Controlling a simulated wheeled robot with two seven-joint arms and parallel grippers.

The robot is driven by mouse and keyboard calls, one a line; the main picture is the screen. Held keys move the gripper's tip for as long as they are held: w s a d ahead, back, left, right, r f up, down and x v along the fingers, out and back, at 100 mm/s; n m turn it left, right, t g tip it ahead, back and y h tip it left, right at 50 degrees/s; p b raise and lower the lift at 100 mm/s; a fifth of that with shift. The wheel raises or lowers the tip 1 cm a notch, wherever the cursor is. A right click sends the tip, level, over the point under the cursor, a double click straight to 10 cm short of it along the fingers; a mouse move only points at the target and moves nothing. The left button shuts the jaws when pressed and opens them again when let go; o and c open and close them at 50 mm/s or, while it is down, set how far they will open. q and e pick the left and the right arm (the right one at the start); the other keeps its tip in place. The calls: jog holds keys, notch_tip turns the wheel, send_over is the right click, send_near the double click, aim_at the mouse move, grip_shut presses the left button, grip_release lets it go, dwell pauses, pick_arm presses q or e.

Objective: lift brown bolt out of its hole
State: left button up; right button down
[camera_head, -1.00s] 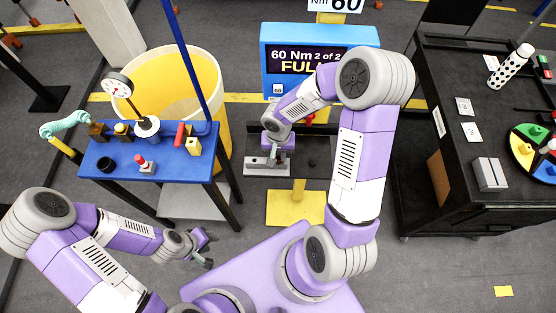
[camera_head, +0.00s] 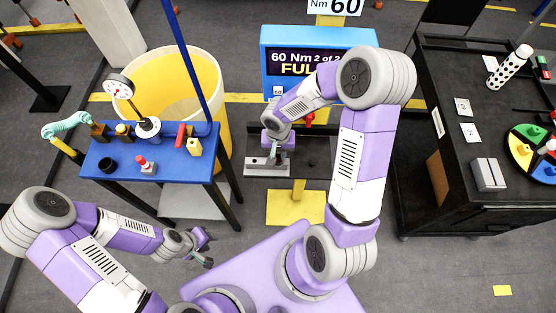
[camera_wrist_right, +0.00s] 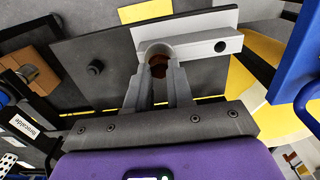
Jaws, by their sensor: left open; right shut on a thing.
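The brown bolt (camera_wrist_right: 158,66) shows in the right wrist view between my right gripper's fingers (camera_wrist_right: 157,82), which are shut on it. The light grey block (camera_wrist_right: 200,46) lies just beyond the fingertips and has a dark round hole near its right end. The fingers hide the block's other part, so I cannot tell how far the bolt is in its hole. In the head view my right gripper (camera_head: 275,152) is over the block (camera_head: 258,163), and the bolt is hidden. My left gripper (camera_head: 206,249) is open and empty, low at the left, away from the block.
The block sits on a dark plate with a black knob (camera_wrist_right: 96,67). A blue display (camera_head: 320,58) stands behind. A blue bench (camera_head: 130,165) with several small items and a yellow-lined bin (camera_head: 190,75) are at left. A black table (camera_head: 460,130) is at right.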

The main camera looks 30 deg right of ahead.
jog(key=shift+r+p, duration=0.65)
jog(key=shift+r, duration=0.3)
dwell(0.4)
jog(key=shift+r+p, duration=1.1)
jog(key=shift+r, duration=0.8)
jog(key=shift+f, duration=0.1)
